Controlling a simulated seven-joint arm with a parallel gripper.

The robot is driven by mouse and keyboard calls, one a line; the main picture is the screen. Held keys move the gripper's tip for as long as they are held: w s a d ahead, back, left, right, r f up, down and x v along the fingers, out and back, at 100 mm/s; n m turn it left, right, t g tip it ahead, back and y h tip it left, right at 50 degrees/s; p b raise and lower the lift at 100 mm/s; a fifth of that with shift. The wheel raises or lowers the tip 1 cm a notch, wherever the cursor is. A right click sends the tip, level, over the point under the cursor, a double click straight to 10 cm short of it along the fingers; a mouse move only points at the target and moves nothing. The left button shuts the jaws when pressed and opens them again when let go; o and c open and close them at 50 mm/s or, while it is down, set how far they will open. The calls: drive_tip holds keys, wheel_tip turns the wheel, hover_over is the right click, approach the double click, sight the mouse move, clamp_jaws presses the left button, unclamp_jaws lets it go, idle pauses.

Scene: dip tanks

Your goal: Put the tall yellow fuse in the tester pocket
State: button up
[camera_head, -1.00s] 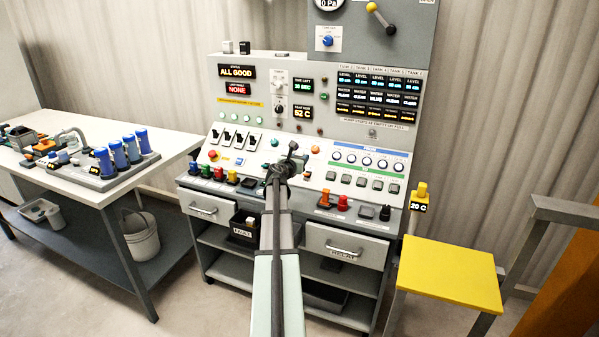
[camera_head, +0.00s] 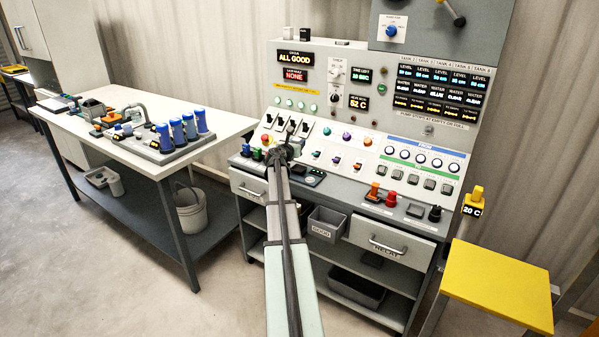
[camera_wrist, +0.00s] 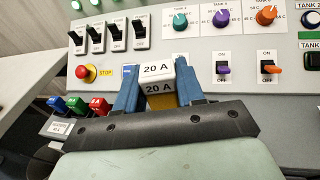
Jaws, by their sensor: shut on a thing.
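My gripper (camera_wrist: 158,92) is shut on the yellow fuse (camera_wrist: 160,87). In the wrist view the fuse has a white top marked 20 A and a yellow part between the blue fingers. In the head view my gripper (camera_head: 284,152) is over the left part of the console ledge, and the fuse is too small to make out there. A dark block with a small green light (camera_head: 315,177) lies on the ledge just right of my gripper. I cannot tell whether it is the tester, and no pocket shows clearly.
Blue, green and red fuses (camera_wrist: 76,105) stand left of my gripper. The sloping panel with switches (camera_wrist: 116,34) and a red stop button (camera_wrist: 83,72) rises behind. Orange and red plugs (camera_head: 373,190) stand further right. A grey bin (camera_head: 326,222) is below.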

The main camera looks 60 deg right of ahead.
sight(299, 140)
drive_tip(key=shift+w+d+f+m+g, duration=0.6)
drive_tip(key=shift+w+d+m+g, duration=0.75)
drive_tip(key=shift+d, duration=1.15)
drive_tip(key=shift+s+f, duration=0.2)
drive_tip(key=shift+f, duration=4.5)
drive_tip(key=shift+f, duration=0.15)
drive_tip(key=o, duration=1.1)
drive_tip(key=shift+c, duration=0.2)
